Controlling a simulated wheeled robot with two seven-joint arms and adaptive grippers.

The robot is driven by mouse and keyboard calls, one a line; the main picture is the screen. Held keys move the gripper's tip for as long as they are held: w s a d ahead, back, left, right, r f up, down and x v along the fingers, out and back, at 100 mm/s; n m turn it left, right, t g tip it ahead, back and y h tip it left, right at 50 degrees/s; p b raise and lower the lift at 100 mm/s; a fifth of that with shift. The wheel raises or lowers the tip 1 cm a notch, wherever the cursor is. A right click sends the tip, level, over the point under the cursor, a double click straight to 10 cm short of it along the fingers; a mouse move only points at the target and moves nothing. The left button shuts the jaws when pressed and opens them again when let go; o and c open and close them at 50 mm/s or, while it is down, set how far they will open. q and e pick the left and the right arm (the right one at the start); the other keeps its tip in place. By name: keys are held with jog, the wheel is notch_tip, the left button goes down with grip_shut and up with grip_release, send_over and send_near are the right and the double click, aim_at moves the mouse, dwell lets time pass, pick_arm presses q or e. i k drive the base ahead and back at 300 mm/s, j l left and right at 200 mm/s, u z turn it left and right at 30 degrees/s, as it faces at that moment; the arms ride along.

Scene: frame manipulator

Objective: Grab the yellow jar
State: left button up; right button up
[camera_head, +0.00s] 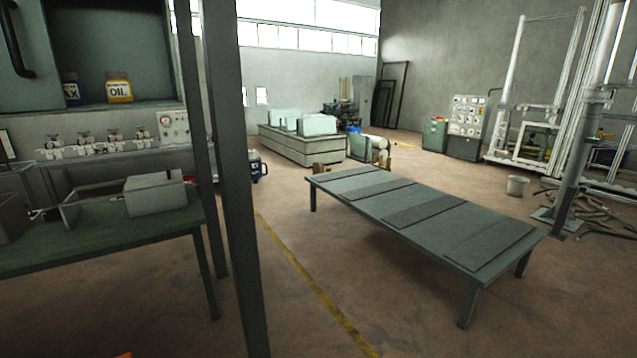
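The yellow jar (119,88) has a white label reading "OIL". It stands upright in an open grey-green wall cabinet at the upper left. A dark blue jar (72,91) with a partly visible label stands to its left in the same cabinet. The cabinet (133,50) has its door swung open at the left edge. Neither of my grippers can be made out in this view. A small orange shape shows at the bottom edge, too cut off to identify.
A green workbench (110,240) with a grey box (155,194) on it stands below the cabinet. Dark vertical posts (235,180) stand right of it. A low grey table (420,216) occupies the right middle. Floor between posts and low table is clear, with a yellow line (310,285).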

aim_at(118, 90)
jog(key=u, duration=1.75)
